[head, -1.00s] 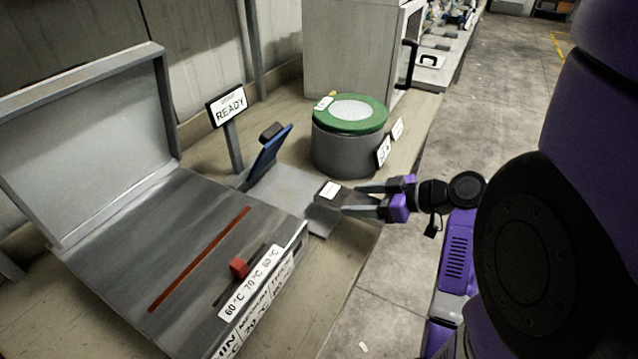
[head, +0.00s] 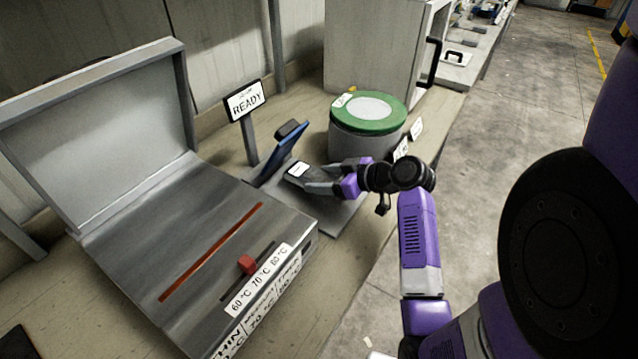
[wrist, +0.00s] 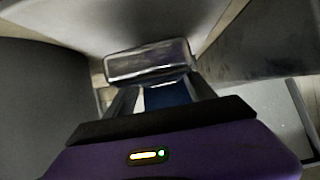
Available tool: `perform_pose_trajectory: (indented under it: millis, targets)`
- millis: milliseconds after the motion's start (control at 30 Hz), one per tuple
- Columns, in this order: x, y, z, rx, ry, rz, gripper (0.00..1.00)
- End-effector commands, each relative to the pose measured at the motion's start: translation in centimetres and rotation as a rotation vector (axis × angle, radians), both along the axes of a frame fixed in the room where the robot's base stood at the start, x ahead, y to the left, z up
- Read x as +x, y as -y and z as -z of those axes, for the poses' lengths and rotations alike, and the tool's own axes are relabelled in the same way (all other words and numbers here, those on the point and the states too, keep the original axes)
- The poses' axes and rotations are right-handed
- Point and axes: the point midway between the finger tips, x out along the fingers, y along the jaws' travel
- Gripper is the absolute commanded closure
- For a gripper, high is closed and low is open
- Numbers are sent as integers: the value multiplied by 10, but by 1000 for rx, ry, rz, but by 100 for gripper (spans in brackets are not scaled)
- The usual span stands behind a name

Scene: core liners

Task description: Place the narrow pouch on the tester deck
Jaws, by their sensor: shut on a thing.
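My gripper (head: 318,182) is shut on a small dark grey pouch (head: 289,177) with a white label. In the wrist view the pouch (wrist: 150,60) lies across the fingertips. The tester deck (head: 343,212) is a flat metal plate under my gripper, partly hidden by it. A tilted blue flap (head: 277,160) with a dark block on top stands at the deck's left, close to the pouch. A sign reading READY (head: 246,100) rises behind the flap. The pouch appears above the deck; I cannot tell whether it touches.
An open metal sealer (head: 190,240) with a raised lid, red strip and red slider stands left. A grey drum (head: 365,140) with a green-rimmed top is close behind my gripper. A pale cabinet (head: 375,50) stands at the back. Floor lies open at right.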

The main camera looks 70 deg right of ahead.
Motion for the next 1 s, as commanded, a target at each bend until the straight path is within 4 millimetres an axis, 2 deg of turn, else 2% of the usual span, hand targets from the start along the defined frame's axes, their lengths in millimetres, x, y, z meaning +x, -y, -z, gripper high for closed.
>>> perform_pose_trajectory:
  millis: [167, 500, 833, 867, 933, 967, 1000]
  targets:
    - [12, 3, 1, 0, 0, 0, 88]
    - [11, 3, 35, 0, 0, 1, 88]
    - [12, 3, 39, -1, 0, 0, 88]
    - [12, 3, 38, 0, 0, 1, 33]
    - [11, 3, 38, 0, 0, 1, 19]
    - [11, 3, 38, 0, 0, 1, 15]
    - [11, 3, 38, 0, 0, 1, 15]
